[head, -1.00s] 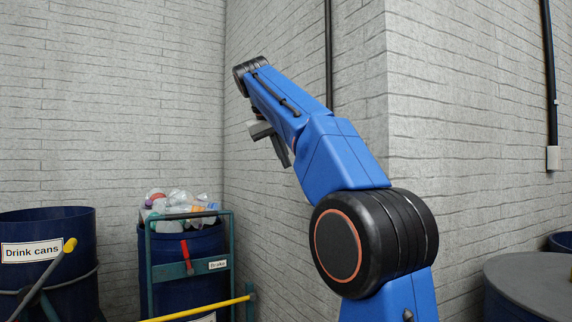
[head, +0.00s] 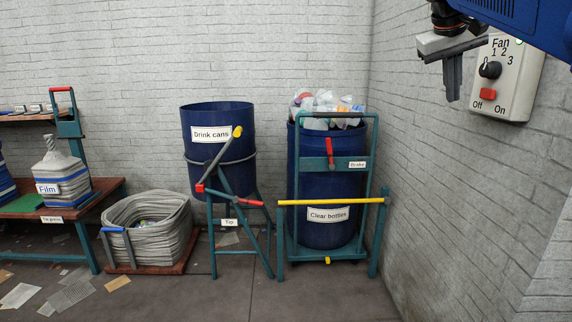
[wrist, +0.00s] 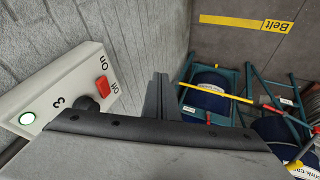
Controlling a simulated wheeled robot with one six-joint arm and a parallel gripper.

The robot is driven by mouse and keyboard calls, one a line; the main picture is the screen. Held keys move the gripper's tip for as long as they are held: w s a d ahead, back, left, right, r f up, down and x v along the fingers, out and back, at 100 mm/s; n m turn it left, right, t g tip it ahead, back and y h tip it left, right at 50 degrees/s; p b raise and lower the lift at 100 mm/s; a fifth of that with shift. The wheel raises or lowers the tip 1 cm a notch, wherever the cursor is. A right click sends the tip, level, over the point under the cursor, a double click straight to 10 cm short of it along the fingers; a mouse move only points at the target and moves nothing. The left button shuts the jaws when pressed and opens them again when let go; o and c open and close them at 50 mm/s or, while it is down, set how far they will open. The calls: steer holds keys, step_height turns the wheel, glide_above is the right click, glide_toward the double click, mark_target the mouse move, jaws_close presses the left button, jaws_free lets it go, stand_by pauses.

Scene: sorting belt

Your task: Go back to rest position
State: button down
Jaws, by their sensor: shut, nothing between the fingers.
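My gripper (head: 453,78) is at the upper right of the head view, fingers pointing down and together with nothing held. It hangs in front of the grey brick wall, just left of the fan switch box (head: 508,75). In the wrist view the shut fingers (wrist: 160,97) show at the centre, apart from the box. My blue arm covers the box's upper right in the head view.
A blue drum of clear bottles (head: 328,185) stands in a green frame with a yellow bar (head: 330,202). Left of it are a drink cans drum (head: 218,150) on a stand, a grey basket (head: 147,228) and a film bale (head: 60,178). Paper scraps litter the floor at left.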

steer(key=s+a+f+y, duration=0.1)
steer(key=s+a+f, duration=0.2)
steer(key=s+f, duration=0.6)
steer(key=s+a+f+y, duration=0.2)
steer(key=s+a+f, duration=0.2)
steer(key=s+f, duration=0.6)
steer(key=s+a+f+n+y, duration=0.1)
steer(key=s+a+f, duration=0.2)
steer(key=s+f, duration=0.6)
step_height(320, 180, down, 14)
steer(key=shift+s+a+f+t+y, duration=0.2)
steer(key=shift+t+y, duration=0.1)
steer(key=shift+y, duration=0.1)
